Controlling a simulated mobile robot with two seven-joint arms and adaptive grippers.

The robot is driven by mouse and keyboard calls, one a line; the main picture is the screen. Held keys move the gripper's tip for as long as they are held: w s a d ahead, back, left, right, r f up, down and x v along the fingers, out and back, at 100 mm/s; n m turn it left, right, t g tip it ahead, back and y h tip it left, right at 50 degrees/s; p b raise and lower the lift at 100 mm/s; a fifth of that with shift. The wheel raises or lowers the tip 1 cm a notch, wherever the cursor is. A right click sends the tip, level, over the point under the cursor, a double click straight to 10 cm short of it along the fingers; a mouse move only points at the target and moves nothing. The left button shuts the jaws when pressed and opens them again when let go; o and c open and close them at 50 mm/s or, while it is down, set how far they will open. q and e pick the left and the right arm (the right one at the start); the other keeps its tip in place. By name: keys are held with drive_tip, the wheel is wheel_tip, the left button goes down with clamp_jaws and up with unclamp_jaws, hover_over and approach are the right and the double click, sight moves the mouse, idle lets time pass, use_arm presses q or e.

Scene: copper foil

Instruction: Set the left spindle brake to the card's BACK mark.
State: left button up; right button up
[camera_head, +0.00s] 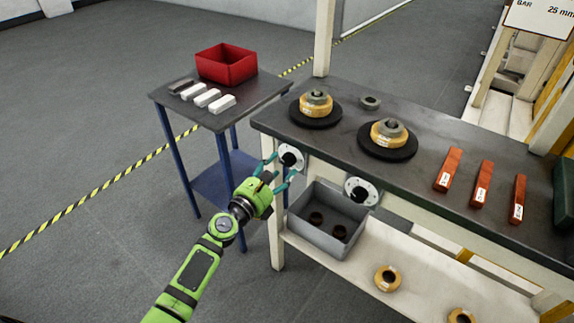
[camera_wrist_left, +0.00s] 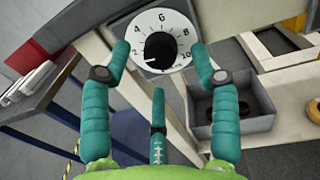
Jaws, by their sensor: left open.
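The left spindle brake dial (camera_head: 290,156) is a white numbered disc with a black knob on the bench's front face. In the left wrist view the dial (camera_wrist_left: 180,25) faces me, with 6 at the top and 10 at lower right. Its black knob (camera_wrist_left: 160,48) has a small pale mark toward lower left, too small to read exactly. My left gripper (camera_head: 280,168) is open in front of this dial; its teal fingers (camera_wrist_left: 159,58) stand either side of it, and contact cannot be told. A white card (camera_head: 540,18), cut off at top right, reads "BAR" and "25 mm"; no BACK mark is legible.
A second dial (camera_head: 361,190) is to the right. A grey bin (camera_head: 318,235) with dark rings sits below the bench (camera_head: 340,135). Two spools stand on black discs (camera_head: 388,148). A side table (camera_head: 215,118) with a red box (camera_head: 226,64) is at left.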

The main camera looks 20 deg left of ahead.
sight(286, 161)
use_arm(q)
drive_tip(key=x, duration=0.3)
drive_tip(key=shift+w+f, duration=0.1)
drive_tip(key=shift+w, duration=0.05)
drive_tip(key=c, duration=1.1)
drive_tip(key=shift+b, duration=0.3)
drive_tip(key=shift+c, duration=0.2)
use_arm(e)
drive_tip(key=shift+w+a+f, duration=0.15)
drive_tip(key=shift+w+a, duration=0.15)
drive_tip(key=shift+w, duration=0.2)
drive_tip(key=shift+w+a+f, duration=0.15)
drive_tip(key=shift+w+a, duration=0.1)
drive_tip(key=shift+w, duration=0.2)
